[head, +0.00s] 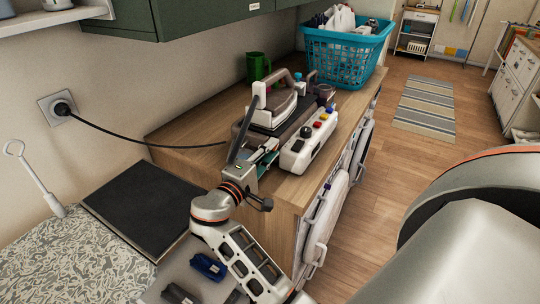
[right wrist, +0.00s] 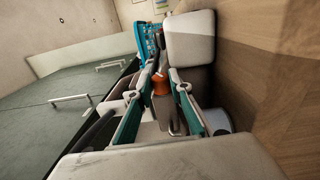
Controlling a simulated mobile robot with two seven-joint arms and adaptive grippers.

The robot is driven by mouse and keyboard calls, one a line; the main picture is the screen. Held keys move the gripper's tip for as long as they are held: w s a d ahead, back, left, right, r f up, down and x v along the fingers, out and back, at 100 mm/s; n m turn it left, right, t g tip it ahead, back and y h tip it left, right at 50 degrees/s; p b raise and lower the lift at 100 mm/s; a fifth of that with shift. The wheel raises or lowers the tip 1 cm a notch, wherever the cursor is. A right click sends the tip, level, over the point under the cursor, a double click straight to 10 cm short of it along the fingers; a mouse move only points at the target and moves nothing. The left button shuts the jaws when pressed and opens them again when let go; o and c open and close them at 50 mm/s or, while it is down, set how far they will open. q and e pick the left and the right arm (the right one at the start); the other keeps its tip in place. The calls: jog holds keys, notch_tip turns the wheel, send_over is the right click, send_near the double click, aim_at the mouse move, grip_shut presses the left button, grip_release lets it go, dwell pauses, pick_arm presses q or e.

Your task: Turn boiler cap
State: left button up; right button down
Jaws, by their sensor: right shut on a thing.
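The ironing station's white boiler unit (head: 300,150) stands on the wooden counter, with coloured buttons and a dark knob on its top. An iron (head: 280,105) rests on the station behind it. My right gripper (head: 267,152) is at the unit's near left end, low over the counter. In the right wrist view its teal fingers (right wrist: 160,85) close around a small orange-red piece (right wrist: 162,84), which looks like the boiler cap. In the head view the cap is hidden by the gripper. My left gripper is out of view.
A green mug (head: 258,66) and a blue laundry basket (head: 345,55) stand further back on the counter. A black cord (head: 140,140) runs from the wall socket to the counter. Green cabinets (head: 200,15) hang above. A dark panel (head: 145,208) lies left of my right arm.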

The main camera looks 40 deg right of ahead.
jog(key=c, duration=1.8)
grip_release()
jog(key=shift+d, duration=0.1)
